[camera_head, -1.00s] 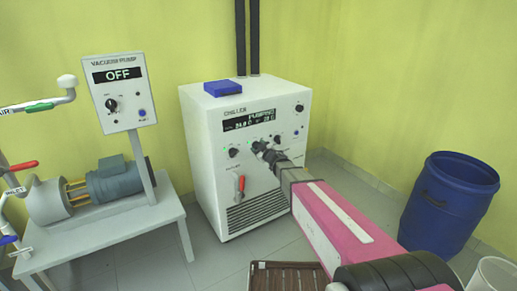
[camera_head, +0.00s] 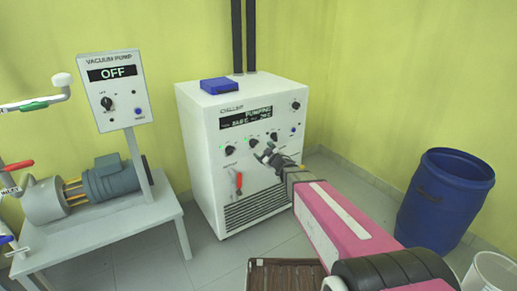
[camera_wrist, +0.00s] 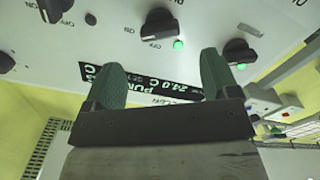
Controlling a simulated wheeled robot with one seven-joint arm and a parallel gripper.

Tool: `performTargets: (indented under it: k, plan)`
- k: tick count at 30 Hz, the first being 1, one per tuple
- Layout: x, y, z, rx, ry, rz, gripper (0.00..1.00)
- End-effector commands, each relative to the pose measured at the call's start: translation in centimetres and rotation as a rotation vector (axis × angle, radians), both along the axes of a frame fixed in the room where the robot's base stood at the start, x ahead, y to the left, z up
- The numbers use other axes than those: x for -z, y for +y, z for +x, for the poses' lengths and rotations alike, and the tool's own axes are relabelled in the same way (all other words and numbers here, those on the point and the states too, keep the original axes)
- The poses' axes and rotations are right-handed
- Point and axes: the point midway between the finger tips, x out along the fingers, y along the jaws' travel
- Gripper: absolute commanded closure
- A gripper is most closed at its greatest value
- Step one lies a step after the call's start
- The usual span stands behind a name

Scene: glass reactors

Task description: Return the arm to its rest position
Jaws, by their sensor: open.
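My pink arm (camera_head: 345,222) reaches in from the lower right in the head view. My gripper (camera_head: 264,152) is in front of the chiller (camera_head: 240,190), a white cabinet with a lit display. In the wrist view my gripper (camera_wrist: 160,78) shows two green fingers spread wide apart with nothing between them. The chiller panel (camera_wrist: 110,35) fills the upper part of that view, with several black knobs and lit green lamps. The fingers overlap part of the display (camera_wrist: 152,83). I cannot tell the exact gap between fingertips and panel.
A vacuum pump box (camera_head: 113,90) reading OFF stands left beside a grey pump on a table (camera_head: 105,235). A blue barrel (camera_head: 445,200) and a white bucket (camera_head: 490,272) stand right. A slatted brown item (camera_head: 285,277) lies low in front. A blue box (camera_head: 221,85) sits on the chiller.

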Motion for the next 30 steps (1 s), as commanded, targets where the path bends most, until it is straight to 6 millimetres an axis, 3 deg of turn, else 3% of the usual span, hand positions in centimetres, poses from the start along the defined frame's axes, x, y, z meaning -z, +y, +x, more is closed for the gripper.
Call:
performTargets:
  k: [1,6,20,23,30]
  plan:
    - [-0.1,-0.6,-1.1,0.000,0.001,0.000,0.19]
    - [-0.1,-1.7,-2.5,0.000,0.000,0.000,0.19]
    - [0.1,-2.5,-2.6,0.037,0.017,0.001,0.19]
    - [0.3,-4.2,-2.5,0.121,0.057,-0.002,0.19]
    - [2.5,-11.3,-3.7,0.445,0.283,-0.011,0.19]
